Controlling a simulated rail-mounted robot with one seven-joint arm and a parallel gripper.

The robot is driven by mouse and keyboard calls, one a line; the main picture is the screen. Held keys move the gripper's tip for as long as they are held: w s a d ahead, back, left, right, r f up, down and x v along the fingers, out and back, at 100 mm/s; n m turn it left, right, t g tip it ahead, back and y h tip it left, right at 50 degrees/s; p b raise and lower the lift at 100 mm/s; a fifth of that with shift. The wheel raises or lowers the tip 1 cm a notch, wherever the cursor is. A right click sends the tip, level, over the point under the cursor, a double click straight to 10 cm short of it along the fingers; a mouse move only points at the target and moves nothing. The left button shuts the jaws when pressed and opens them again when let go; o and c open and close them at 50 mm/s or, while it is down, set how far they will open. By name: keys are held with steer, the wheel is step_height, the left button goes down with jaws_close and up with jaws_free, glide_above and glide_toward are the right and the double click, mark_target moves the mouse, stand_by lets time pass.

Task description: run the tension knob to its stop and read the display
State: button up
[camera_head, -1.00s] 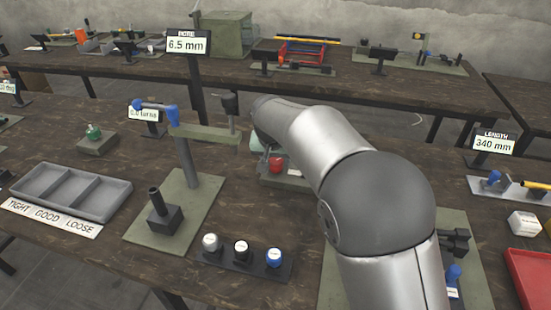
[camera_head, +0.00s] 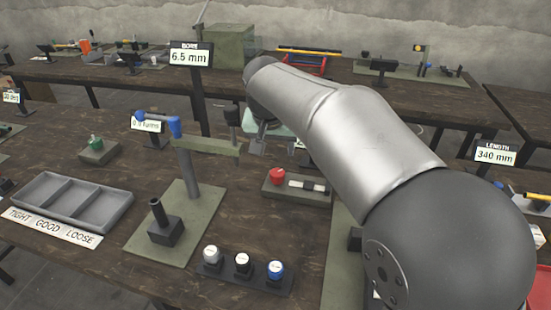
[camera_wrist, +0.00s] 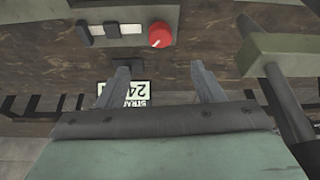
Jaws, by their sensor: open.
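A red knob (camera_head: 277,176) sits on a low plate with a pale strip, right of the press. In the wrist view the red knob (camera_wrist: 160,34) has a white mark and lies beyond my fingertips. No label says which knob is the tension knob. A display (camera_head: 146,124) reading about 0.0 turns stands behind the press, partly hidden by its blue-ended handle (camera_head: 173,127). In the wrist view a display (camera_wrist: 124,94) is upside down and partly hidden, showing "STRA" and "24". My gripper (camera_wrist: 160,82) is open and empty, with its fingers apart and touching nothing visible.
The green press post (camera_head: 190,170) stands left of the red knob; its arm (camera_wrist: 290,52) is close at right in the wrist view. A divided tray (camera_head: 72,202), three round-topped pieces on a base (camera_head: 243,279), and displays reading 6.5 mm (camera_head: 190,57) and 340 mm (camera_head: 495,156) are around.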

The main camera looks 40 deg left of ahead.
steer(key=shift+v, duration=2.25)
steer(key=w+d+f+m+g+h+p, duration=0.1)
steer(key=d+p, duration=0.1)
steer(key=d, duration=1.4)
steer(key=w+d+f+m+g+h+p, duration=0.1)
steer(key=d+f+m+p, duration=0.1)
steer(key=d, duration=1.3)
steer(key=s+d+f+m+p, duration=0.1)
steer(key=s+d+f, duration=0.2)
steer(key=s+d, duration=0.5)
steer(key=s+d+f+m+g, duration=0.1)
steer(key=s+d+f, duration=0.3)
steer(key=s+d, duration=0.4)
steer(key=shift+d+f+g+p, duration=0.3)
steer(key=shift+d+p, duration=0.1)
steer(key=shift+d, duration=0.3)
